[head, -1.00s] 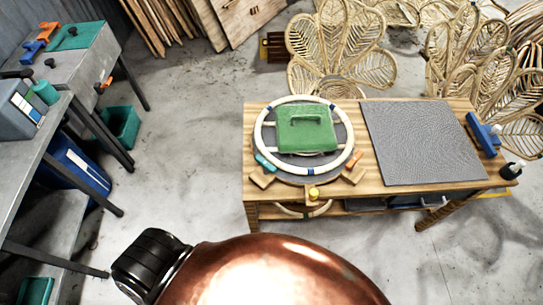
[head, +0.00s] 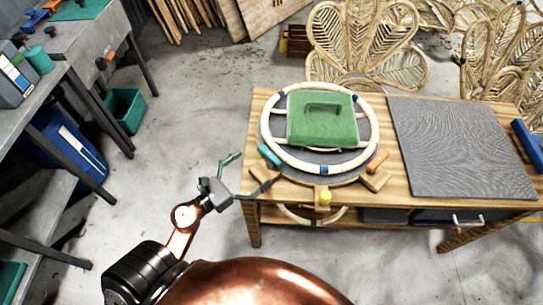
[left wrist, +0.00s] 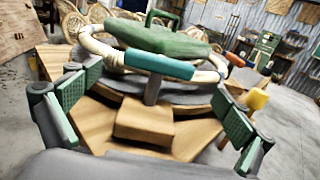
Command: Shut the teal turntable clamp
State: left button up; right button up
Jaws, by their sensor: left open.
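The teal turntable clamp (head: 269,156) lies at the front left of the round turntable (head: 345,160), against the pale rattan ring (head: 281,161). In the left wrist view the teal clamp (left wrist: 160,64) shows as a bar crossing the ring above a grey post. I cannot tell how far it is closed. My left gripper (head: 247,176) is open and empty at the table's left front edge, left of the clamp and apart from it. Its green-padded fingers (left wrist: 157,97) stand wide on either side of the view, with the clamp ahead between them. My right gripper is out of view.
A green block with a handle (head: 322,119) sits inside the ring. Wooden blocks (head: 376,181), an orange clamp (head: 377,162) and a yellow knob (head: 325,197) line the turntable's front. A grey mat (head: 455,145) covers the table's right.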

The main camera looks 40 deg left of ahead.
aim_at(266, 157)
pick_arm(q)
jog(key=p+x, duration=0.1)
jog(key=x, duration=0.5)
jog(key=shift+w+r, duration=0.1)
jog(key=shift+r, duration=0.05)
jog(key=shift+w, duration=0.55)
jog(key=shift+d, duration=0.1)
jog(key=c, duration=1.2)
jog(key=shift+o, duration=0.2)
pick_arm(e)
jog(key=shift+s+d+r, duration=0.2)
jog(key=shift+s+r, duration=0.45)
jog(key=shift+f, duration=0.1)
